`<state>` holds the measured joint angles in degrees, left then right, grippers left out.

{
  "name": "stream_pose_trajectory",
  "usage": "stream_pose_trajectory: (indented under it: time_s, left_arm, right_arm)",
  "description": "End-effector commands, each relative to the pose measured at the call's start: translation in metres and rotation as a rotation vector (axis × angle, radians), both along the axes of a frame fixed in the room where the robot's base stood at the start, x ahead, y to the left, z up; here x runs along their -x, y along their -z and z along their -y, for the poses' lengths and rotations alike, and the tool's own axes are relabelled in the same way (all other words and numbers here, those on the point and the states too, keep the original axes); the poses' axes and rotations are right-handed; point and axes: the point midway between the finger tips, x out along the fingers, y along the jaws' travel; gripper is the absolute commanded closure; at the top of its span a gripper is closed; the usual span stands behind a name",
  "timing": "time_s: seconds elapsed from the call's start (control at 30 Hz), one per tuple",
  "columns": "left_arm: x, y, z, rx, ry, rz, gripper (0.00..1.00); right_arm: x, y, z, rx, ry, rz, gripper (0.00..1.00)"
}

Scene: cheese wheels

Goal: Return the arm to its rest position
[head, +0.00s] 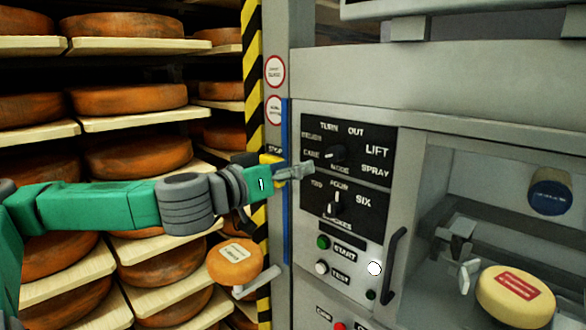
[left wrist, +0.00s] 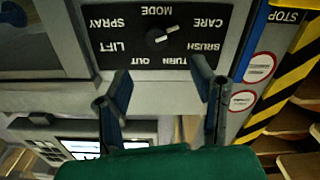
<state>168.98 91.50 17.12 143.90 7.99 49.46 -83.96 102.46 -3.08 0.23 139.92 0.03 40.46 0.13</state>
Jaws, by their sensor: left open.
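My left arm reaches in from the left in the head view, green with grey joint rings. Its left gripper (head: 296,172) is in front of the left edge of the control panel (head: 381,137), near the mode knob (head: 335,153). In the left wrist view the left gripper (left wrist: 162,95) shows its two fingers apart with nothing between them. The mode knob also shows there upside down (left wrist: 161,36), beyond the fingertips. From these views I cannot tell whether a finger touches the panel. My right gripper is not in view.
Racks of orange cheese wheels (head: 137,155) on wooden shelves (head: 145,115) fill the left. A yellow-black striped post (head: 252,65) stands beside the machine. A small cheese (head: 235,262) hangs low near my arm. A labelled cheese (head: 515,297) sits in the machine bay at right, past a dark handle (head: 394,265).

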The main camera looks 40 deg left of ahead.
Motion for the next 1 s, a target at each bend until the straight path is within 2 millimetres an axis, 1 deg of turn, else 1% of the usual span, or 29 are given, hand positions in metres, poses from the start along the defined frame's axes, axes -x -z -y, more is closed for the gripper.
stream_pose_trajectory:
  time_s: [0.3, 0.37, 0.47, 0.57, 0.6, 0.67, 0.7, 0.77, 0.8, 0.87, 0.9, 0.97, 1.0]
  left_arm:
    - [0.0, 0.002, 0.001, -0.001, 0.001, -0.003, 0.49]
    - [-0.001, 0.009, 0.003, -0.007, 0.005, -0.018, 0.49]
    - [-0.004, 0.04, 0.011, -0.023, 0.023, -0.084, 0.49]
    - [-0.005, 0.097, 0.026, -0.046, 0.052, -0.204, 0.49]
    - [-0.004, 0.124, 0.032, -0.053, 0.065, -0.261, 0.49]
    - [0.0, 0.166, 0.042, -0.064, 0.082, -0.352, 0.49]
    - [0.003, 0.194, 0.048, -0.072, 0.093, -0.411, 0.49]
    - [0.012, 0.234, 0.056, -0.083, 0.108, -0.502, 0.49]
    - [0.018, 0.261, 0.061, -0.088, 0.116, -0.561, 0.49]
    - [0.031, 0.302, 0.068, -0.1, 0.126, -0.651, 0.49]
    - [0.041, 0.328, 0.073, -0.108, 0.131, -0.712, 0.49]
    - [0.058, 0.367, 0.079, -0.119, 0.14, -0.802, 0.49]
    - [0.071, 0.392, 0.082, -0.128, 0.145, -0.861, 0.49]
  right_arm:
    - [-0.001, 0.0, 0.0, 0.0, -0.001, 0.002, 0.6]
    - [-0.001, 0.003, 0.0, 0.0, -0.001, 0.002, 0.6]
    - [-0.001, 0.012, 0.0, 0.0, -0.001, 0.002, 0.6]
    - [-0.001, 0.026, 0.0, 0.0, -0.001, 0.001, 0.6]
    - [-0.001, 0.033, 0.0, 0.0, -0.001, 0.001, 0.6]
    - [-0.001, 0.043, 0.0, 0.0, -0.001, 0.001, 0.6]
    - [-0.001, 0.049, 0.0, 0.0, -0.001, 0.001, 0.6]
    - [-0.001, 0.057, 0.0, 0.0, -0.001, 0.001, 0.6]
    - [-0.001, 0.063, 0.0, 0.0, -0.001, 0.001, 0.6]
    - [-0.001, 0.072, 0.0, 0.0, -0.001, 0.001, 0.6]
    - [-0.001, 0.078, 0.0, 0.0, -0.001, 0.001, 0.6]
    - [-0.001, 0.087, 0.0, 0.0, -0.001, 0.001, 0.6]
    - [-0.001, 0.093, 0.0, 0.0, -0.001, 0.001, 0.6]
